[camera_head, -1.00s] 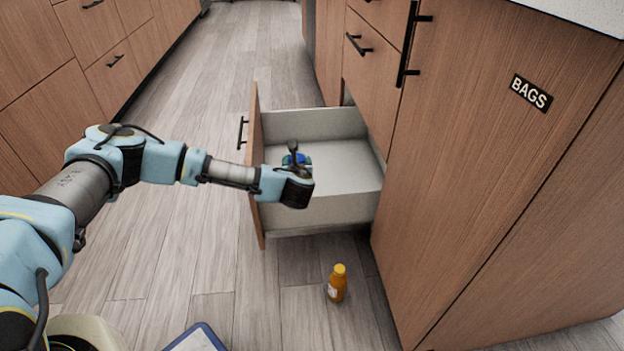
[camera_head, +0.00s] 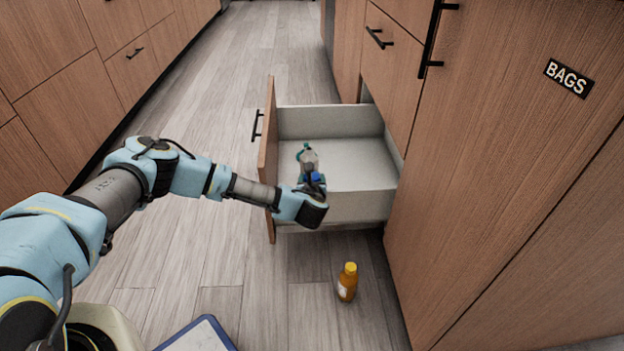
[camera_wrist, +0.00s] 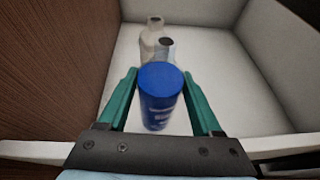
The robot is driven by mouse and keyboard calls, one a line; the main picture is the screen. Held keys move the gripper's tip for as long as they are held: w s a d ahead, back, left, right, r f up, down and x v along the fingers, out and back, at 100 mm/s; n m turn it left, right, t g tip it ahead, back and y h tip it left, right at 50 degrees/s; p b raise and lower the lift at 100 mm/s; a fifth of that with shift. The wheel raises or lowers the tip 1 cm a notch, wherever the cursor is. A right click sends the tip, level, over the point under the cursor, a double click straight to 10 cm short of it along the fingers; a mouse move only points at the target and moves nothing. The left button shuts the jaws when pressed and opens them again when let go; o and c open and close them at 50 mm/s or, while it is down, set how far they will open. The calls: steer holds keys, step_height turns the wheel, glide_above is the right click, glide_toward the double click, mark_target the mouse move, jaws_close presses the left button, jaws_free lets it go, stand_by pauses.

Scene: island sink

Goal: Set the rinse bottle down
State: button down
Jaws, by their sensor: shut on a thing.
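The rinse bottle, seemingly the blue bottle with a round blue cap (camera_wrist: 160,76), stands between my two green fingers in the wrist view. My gripper (camera_head: 312,181) is shut on it, over the open drawer (camera_head: 355,207). The bottle shows only as a small blue patch in the head view (camera_head: 316,177). In the wrist view its lower end lies over the pale drawer floor (camera_wrist: 205,60). I cannot tell whether it touches that floor.
Pale bottles with dark tops (camera_wrist: 148,45) stand in the drawer just beyond the held bottle. Free drawer floor lies to the right. An orange bottle with a yellow cap (camera_head: 347,283) stands on the room floor in front. A tall cabinet marked BAGS (camera_head: 500,150) rises at right.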

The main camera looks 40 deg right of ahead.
steer(key=shift+a+f+b, duration=0.1)
steer(key=shift+f+b, duration=0.2)
steer(key=shift+f, duration=0.2)
steer(key=c, duration=0.5)
jaws_free()
steer(key=o, duration=0.4)
steer(key=shift+s+a+f, duration=0.1)
steer(key=shift+f, duration=0.15)
steer(key=shift+o, duration=0.2)
steer(key=shift+r, duration=0.3)
steer(key=r+p+v, duration=0.1)
steer(key=p+v, duration=0.3)
steer(key=v, duration=0.8)
steer(key=shift+r, duration=0.15)
